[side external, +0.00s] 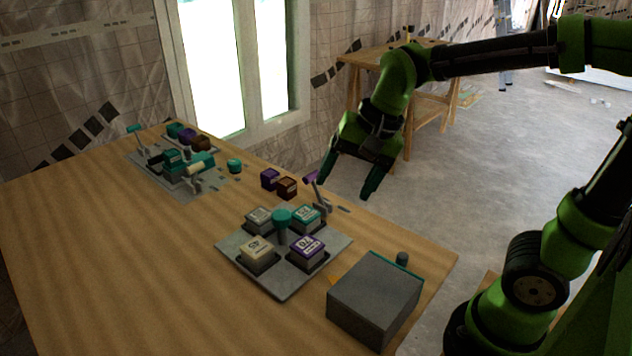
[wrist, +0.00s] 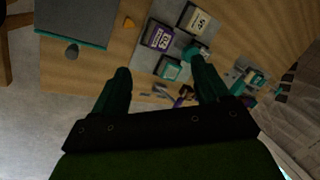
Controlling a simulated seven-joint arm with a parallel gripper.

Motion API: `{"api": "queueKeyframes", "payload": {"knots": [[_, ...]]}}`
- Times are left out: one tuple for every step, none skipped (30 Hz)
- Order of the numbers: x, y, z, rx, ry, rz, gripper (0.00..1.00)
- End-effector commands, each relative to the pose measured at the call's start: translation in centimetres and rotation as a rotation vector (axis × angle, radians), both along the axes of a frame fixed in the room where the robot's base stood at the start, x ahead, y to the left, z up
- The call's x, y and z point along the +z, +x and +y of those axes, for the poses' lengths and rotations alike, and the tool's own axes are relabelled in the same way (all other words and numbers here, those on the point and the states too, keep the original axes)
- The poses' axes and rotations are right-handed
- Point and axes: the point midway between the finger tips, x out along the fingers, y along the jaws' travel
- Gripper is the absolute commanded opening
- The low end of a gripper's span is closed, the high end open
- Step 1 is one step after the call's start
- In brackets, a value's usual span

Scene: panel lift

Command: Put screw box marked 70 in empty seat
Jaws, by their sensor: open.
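The screw box marked 70 (side external: 308,251) has a purple rim and sits at the front right of the grey panel (side external: 283,290); it also shows in the wrist view (wrist: 158,38). I cannot make out an empty seat. My gripper (side external: 345,190) is open and empty, above the table's far edge and apart from the boxes; its fingers also show in the wrist view (wrist: 160,68).
A grey case (side external: 374,305) stands right of the panel. A loose purple box (side external: 270,178), a brown box (side external: 288,187) and a purple-topped lever (side external: 314,188) stand behind it. A second, crowded panel (side external: 180,165) lies far left. The front left table is clear.

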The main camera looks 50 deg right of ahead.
Motion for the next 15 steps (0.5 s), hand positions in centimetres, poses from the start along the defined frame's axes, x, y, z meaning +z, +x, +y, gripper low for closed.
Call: {"api": "queueKeyframes", "payload": {"knots": [[0.8, -1.7, -0.3, 0.083, -0.022, -0.08, 0.75], [1.1, -2.5, -0.3, 0.136, -0.041, -0.121, 0.75], [1.3, -3.5, -0.4, 0.201, -0.068, -0.173, 0.75], [1.4, -4.1, -0.5, 0.245, -0.09, -0.209, 0.75], [1.5, -4.7, -0.5, 0.284, -0.113, -0.241, 0.75], [1.6, -5.4, -0.6, 0.331, -0.141, -0.28, 0.75], [1.5, -5.9, -0.6, 0.363, -0.162, -0.304, 0.75], [1.5, -6.2, -0.7, 0.388, -0.182, -0.325, 0.75], [1.5, -6.6, -0.7, 0.416, -0.202, -0.348, 0.75], [1.4, -6.9, -0.7, 0.434, -0.215, -0.361, 0.75], [1.4, -7.0, -0.7, 0.449, -0.228, -0.371, 0.75], [1.4, -7.2, -0.7, 0.463, -0.24, -0.382, 0.75], [1.4, -7.3, -0.7, 0.47, -0.246, -0.387, 0.75], [1.3, -7.3, -0.7, 0.473, -0.249, -0.389, 0.75], [1.3, -7.4, -0.7, 0.478, -0.251, -0.39, 0.75]]}}
